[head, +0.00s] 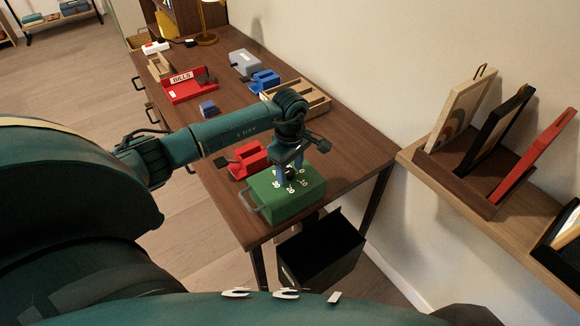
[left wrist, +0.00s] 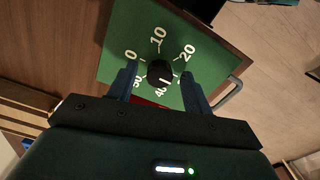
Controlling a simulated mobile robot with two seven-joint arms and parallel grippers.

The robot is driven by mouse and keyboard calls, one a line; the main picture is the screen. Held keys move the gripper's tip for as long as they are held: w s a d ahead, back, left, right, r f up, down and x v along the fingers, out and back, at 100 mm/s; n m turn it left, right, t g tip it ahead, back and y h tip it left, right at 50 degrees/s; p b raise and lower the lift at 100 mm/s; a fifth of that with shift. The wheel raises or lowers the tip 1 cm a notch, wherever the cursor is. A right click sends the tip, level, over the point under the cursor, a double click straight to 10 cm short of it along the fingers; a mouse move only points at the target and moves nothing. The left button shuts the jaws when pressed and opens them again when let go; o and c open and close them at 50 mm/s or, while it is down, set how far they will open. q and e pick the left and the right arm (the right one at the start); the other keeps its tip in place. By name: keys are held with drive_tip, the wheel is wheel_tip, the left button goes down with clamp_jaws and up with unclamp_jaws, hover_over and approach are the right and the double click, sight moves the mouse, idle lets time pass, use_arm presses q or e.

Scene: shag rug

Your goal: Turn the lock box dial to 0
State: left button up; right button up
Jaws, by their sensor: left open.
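The green lock box (head: 275,205) sits at the near end of the wooden desk, with a grey handle on its side. Its top face (left wrist: 120,32) carries white numbers around a round black dial (left wrist: 160,71). In the left wrist view, 0 is at the dial's left, 10 above, 20 at the upper right and 40 below. A pale mark shows on the knob, but its exact reading is unclear. My left gripper (head: 287,172) points down over the box, open, with a finger on each side of the dial. Visible gaps separate fingers and knob. My right gripper is out of view.
A red block-like object (head: 248,160) sits just behind the box. Farther back are a wooden organizer (head: 312,98), a red bills tray (head: 190,92) and blue desk items. A black bin (head: 322,255) stands below the desk end. A wall shelf (head: 480,215) holds frames at right.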

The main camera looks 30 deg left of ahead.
use_arm(q)
drive_tip(key=c, duration=1)
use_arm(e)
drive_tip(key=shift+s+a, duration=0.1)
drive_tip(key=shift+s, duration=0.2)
use_arm(q)
drive_tip(key=shift+n, duration=0.4)
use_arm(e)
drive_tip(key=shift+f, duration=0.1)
